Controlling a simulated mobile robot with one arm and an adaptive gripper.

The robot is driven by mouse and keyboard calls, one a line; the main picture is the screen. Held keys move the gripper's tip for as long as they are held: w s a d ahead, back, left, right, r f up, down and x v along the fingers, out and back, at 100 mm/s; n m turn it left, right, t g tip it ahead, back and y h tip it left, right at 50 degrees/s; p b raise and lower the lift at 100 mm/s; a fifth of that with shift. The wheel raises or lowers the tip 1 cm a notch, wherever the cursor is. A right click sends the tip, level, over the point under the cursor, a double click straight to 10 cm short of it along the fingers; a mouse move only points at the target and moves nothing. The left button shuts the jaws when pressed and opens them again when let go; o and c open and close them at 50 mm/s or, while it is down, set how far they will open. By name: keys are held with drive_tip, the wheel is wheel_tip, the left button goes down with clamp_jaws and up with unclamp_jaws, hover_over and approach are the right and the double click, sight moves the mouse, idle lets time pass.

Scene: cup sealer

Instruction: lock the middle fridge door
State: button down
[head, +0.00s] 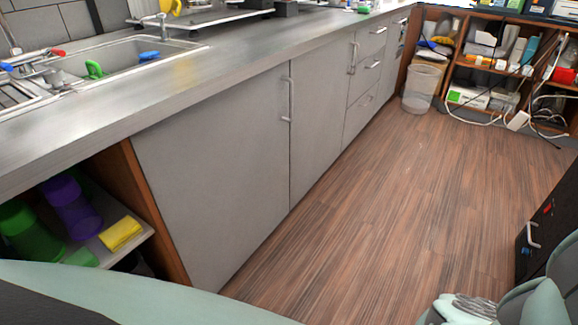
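No fridge can be clearly made out in the head view. A black appliance (545,232) with a small red mark and a silver handle (532,235) is cut off by the right edge. I cannot tell whether it is the fridge, and no lock shows. Pale green parts of my own body fill the bottom left and bottom right corners. A silvery ribbed part beside them at the bottom right is also mine. I make out no gripper fingers.
Grey cabinet doors (220,165) and drawers (365,82) run along the left under a steel counter (255,75) with a sink (112,62). An open shelf (145,232) holds cups. A bin (421,87) and cluttered shelves (450,75) stand at the back. The wooden floor (385,180) is clear.

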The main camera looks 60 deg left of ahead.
idle(0.3)
drive_tip(key=shift+f, duration=0.1)
drive_tip(key=c, duration=1.1)
unclamp_jaws()
drive_tip(key=shift+c, duration=0.2)
drive_tip(key=shift+a, duration=0.4)
drive_tip(key=v, duration=1.1)
drive_tip(key=shift+s, duration=0.15)
